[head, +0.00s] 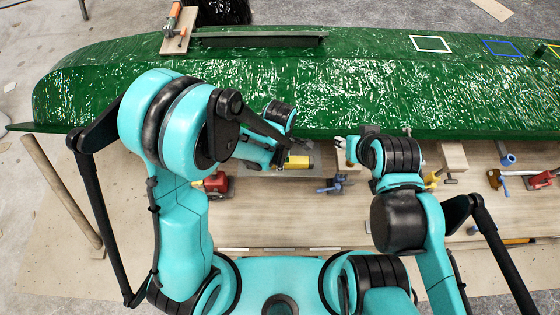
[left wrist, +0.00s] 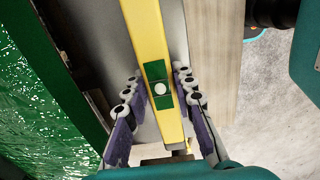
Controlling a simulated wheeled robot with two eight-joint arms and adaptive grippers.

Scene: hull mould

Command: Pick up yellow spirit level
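The yellow spirit level (left wrist: 152,45) runs lengthwise through the left wrist view, with a green middle block and a round pale vial. It lies on a grey surface. In the head view its yellow end (head: 299,161) shows beside my left arm, which hides the rest. My left gripper (left wrist: 160,80) is open, with one finger on each side of the level and visible gaps to it. In the head view my right arm is bent at the right of centre. The state of its gripper cannot be made out there.
The green hull mould (head: 350,80) spans the back of the wooden table (head: 290,215). A red vice-like tool (head: 214,184) stands left of the level. A blue clamp (head: 334,185) lies to its right. More clamps and wooden blocks (head: 453,157) stand further right.

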